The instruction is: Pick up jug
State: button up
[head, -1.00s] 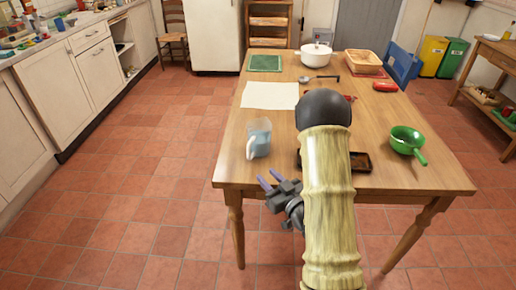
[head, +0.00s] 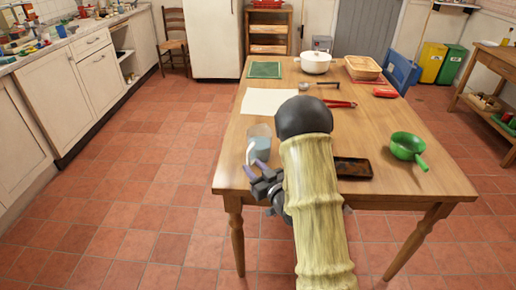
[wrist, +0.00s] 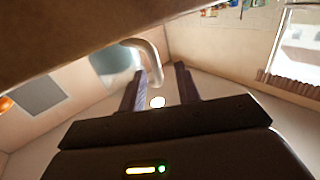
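The jug (head: 261,135) is translucent with a bluish tint and a pale handle. It stands upright near the left front edge of the wooden table. My gripper (head: 256,170) is close to its handle side, just at the table's front left edge. In the wrist view the two fingers (wrist: 159,85) are apart. The curved pale handle (wrist: 151,62) shows between and just past the fingertips, with the bluish jug body (wrist: 112,62) behind it to the left. I cannot tell whether a finger touches the handle.
The wooden table (head: 228,168) carries a dark tray (head: 353,168), a green pan (head: 405,146), white paper (head: 270,101), red-handled tool (head: 341,104), a ladle (head: 320,83) and a white pot (head: 315,63). My arm covers part of the table's middle. The floor at left is clear.

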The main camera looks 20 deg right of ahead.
aim_at(249, 165)
jog(key=x, duration=0.5)
jog(key=shift+d, duration=0.3)
grip_shut()
